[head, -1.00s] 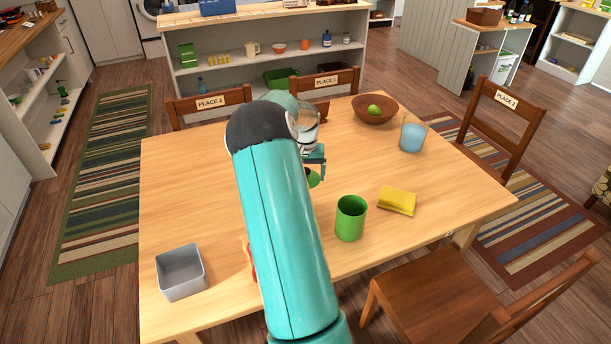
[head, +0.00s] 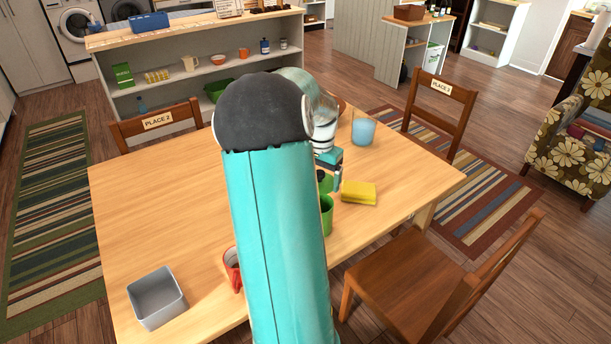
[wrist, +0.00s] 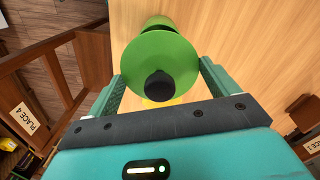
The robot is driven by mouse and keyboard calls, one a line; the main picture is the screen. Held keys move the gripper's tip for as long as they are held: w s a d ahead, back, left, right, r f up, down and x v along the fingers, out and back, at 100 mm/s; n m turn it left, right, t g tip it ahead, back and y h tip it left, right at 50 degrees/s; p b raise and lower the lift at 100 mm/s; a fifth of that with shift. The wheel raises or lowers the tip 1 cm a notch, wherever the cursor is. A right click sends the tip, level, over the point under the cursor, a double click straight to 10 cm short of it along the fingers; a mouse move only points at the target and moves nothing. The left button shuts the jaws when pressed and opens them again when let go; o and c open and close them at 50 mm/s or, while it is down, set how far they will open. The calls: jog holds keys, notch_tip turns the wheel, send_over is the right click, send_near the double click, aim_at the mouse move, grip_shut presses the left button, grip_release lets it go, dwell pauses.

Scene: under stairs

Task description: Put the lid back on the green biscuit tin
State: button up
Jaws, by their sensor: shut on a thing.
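The green biscuit tin (head: 327,216) stands on the table, half hidden behind my arm in the head view. In the wrist view part of the tin (wrist: 158,21) shows beyond the lid's top edge. The lid (wrist: 158,55) is a green disc with a black knob (wrist: 158,86). My gripper (wrist: 160,76) is shut on the lid, with one finger at each side of it. In the head view my gripper (head: 329,179) holds the lid (head: 325,184) above the table, just behind and above the tin as seen. The lid is apart from the tin.
A yellow sponge (head: 358,193) lies right of the tin. A blue glass (head: 363,130) stands farther back. A red mug (head: 231,267) and a grey box (head: 157,297) are at the front left. A wooden chair (head: 420,265) is at the right edge. The table's left half is mostly clear.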

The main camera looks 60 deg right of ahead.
aim_at(320, 191)
jog(key=shift+s+d+f, duration=0.1)
jog(key=shift+f, duration=2.9)
jog(key=shift+f, duration=0.95)
jog(key=o, duration=0.9)
jog(key=shift+r, duration=0.1)
jog(key=shift+r, duration=2.9)
